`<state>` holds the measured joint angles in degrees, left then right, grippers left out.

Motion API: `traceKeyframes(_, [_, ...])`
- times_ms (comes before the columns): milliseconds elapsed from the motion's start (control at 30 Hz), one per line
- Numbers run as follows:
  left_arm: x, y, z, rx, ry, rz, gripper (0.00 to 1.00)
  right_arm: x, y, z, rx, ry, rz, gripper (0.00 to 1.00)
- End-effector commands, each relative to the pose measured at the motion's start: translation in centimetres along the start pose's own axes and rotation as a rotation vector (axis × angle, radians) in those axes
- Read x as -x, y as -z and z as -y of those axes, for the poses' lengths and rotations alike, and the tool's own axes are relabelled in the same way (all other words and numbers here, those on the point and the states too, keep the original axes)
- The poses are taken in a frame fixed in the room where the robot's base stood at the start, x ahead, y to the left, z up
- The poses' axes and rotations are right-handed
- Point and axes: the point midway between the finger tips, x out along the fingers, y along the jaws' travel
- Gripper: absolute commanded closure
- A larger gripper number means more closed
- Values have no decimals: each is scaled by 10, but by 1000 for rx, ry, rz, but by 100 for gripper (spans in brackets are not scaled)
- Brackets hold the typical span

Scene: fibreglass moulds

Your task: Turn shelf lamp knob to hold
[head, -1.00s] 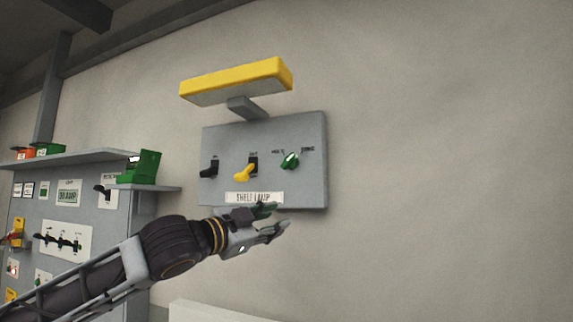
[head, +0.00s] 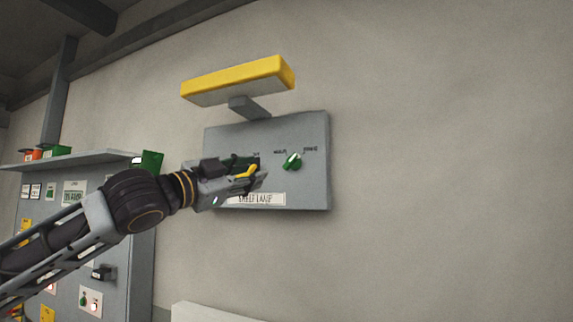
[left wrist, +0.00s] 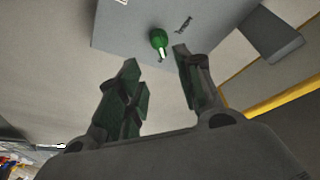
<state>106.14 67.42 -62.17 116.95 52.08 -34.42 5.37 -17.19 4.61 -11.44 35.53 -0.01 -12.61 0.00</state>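The shelf lamp panel (head: 310,188) is a grey box on the wall, with its label low on the front. The green knob (head: 292,161) with a white pointer is on its right side, below two small markings, the left one apparently "HOLD". My left gripper (head: 263,168) is in front of the panel, left of the knob, overlapping the yellow switch (head: 247,172) and hiding the black one. In the left wrist view the gripper (left wrist: 155,80) is open and empty, and the green knob (left wrist: 158,40) shows beyond the fingertips, apart from them. My right gripper is not in view.
A yellow lamp (head: 238,80) on a grey bracket juts out above the panel. At left, a grey shelf (head: 80,157) with green boxes stands over another control board. The wall right of the panel is bare. A pale ledge (head: 225,315) is below.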

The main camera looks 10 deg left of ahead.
Motion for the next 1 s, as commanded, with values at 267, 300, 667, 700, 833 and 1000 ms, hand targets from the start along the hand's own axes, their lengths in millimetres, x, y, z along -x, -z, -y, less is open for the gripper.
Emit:
traceKeyframes(267, [-8,1,1,1,0,0,64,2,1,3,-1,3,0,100])
traceKeyframes(300, [-10,1,1,1,0,-1,64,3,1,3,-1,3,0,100])
traceKeyframes(667, [-46,2,1,1,-1,-1,64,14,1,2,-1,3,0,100])
traceKeyframes(700, [-50,2,1,0,-1,-1,64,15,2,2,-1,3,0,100])
traceKeyframes(833, [-64,2,1,0,-1,-1,64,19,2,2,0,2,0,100])
traceKeyframes(1000, [-83,1,1,1,-1,0,64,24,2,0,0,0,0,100])
